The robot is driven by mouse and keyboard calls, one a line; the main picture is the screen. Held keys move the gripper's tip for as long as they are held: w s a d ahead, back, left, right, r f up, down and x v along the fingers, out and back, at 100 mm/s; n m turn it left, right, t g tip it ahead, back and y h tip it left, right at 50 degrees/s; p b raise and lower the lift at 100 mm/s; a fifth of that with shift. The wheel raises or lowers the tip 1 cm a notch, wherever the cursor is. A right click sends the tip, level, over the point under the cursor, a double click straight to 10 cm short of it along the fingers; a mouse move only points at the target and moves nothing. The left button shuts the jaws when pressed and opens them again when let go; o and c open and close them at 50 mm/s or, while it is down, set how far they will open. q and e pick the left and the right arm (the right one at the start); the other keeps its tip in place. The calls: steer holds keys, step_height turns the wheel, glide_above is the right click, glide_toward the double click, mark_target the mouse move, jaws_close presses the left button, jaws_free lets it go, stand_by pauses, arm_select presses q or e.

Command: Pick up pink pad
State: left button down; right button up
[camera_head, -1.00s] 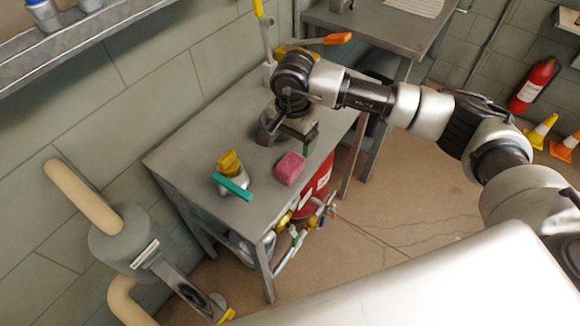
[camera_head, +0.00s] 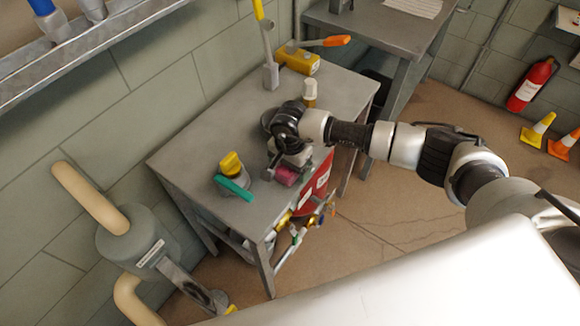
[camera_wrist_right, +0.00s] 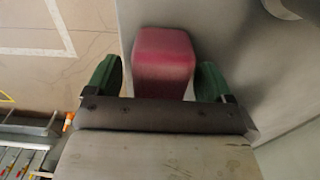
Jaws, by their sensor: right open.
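The pink pad (camera_head: 287,176) lies on the grey metal table (camera_head: 215,135) near its front edge, partly hidden by my right gripper in the head view. In the right wrist view the pad (camera_wrist_right: 164,62) is a rounded pink block between the two green fingers. My right gripper (camera_wrist_right: 163,80) is open, with a finger on each side of the pad and a visible gap on both sides. In the head view my right gripper (camera_head: 282,168) is over the pad. My left gripper is not in view.
A valve with a yellow top and teal handle (camera_head: 233,178) stands just left of the pad. A yellow valve block with an orange handle (camera_head: 300,58) and a white-topped piece (camera_head: 310,93) stand farther back. A red container (camera_head: 316,180) is below the table edge.

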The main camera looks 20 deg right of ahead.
steer(key=c, duration=1)
steer(key=shift+r, duration=0.15)
steer(key=shift+r, duration=0.25)
steer(key=r, duration=0.1)
steer(key=r+b, duration=0.1)
steer(key=r, duration=0.1)
steer(key=shift+s+d+r, duration=0.25)
steer(key=shift+d+r, duration=0.05)
steer(key=shift+d, duration=0.05)
steer(key=s+d+r+b, duration=0.2)
steer(key=s+d+r, duration=0.4)
steer(key=s+d, duration=0.1)
steer(key=shift+s+d+r+b, duration=0.3)
steer(key=shift+d+r, duration=0.05)
steer(key=shift+d, duration=0.05)
